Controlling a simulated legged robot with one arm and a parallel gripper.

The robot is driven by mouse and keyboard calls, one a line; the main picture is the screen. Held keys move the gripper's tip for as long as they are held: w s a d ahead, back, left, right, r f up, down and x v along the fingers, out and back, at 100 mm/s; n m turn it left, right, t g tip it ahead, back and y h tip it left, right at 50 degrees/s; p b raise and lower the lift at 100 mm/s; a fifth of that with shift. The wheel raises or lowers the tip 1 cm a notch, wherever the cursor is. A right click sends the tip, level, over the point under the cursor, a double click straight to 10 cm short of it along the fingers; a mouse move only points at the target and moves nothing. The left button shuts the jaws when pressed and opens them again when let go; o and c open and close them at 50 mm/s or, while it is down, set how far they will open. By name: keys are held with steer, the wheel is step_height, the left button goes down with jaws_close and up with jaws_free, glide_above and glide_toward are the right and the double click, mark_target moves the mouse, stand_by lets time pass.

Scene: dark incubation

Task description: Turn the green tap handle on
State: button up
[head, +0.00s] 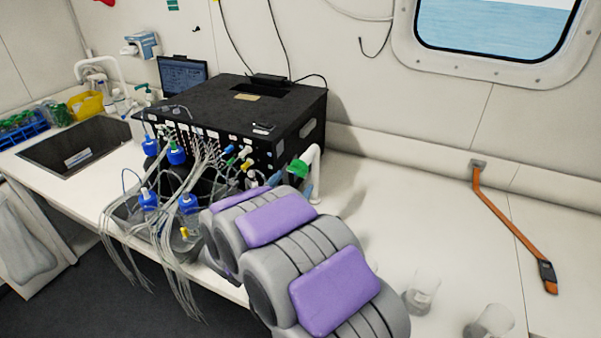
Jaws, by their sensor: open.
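A green tap handle (298,168) sits on a white bent tap pipe (315,170) at the front right corner of the black box. My grey arm with purple pads rises from the bottom and partly covers the lower part of this tap. A second, smaller green lever (142,89) shows by the white sink tap (103,66) at the far left. My gripper cannot be made out; my own arm links may hide it, so its place relative to the handle does not show.
A black box (235,115) stands on the white counter. Bottles with blue caps (148,200) and many loose tubes (175,260) hang in front of it. Glass beakers (421,290) stand at lower right. An orange strap (510,227) lies along the right. The counter's right middle is clear.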

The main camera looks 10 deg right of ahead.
mark_target(294, 172)
steer(key=x, duration=0.3)
steer(key=shift+w+a+f, duration=0.15)
steer(key=w, duration=0.1)
steer(key=w+a+b, duration=0.1)
steer(key=w, duration=0.1)
steer(key=shift+a, duration=0.35)
steer(key=shift+w+d, duration=0.2)
steer(key=shift+d, duration=0.05)
steer(key=d, duration=0.4)
steer(key=shift+w, duration=0.4)
steer(key=a, duration=0.2)
steer(key=shift+a, duration=0.35)
steer(key=c, duration=0.4)
steer(key=shift+c, duration=0.9)
steer(key=shift+s+d, duration=0.1)
steer(key=shift+d, duration=0.4)
steer(key=shift+c, duration=2.2)
steer(key=shift+a, duration=0.1)
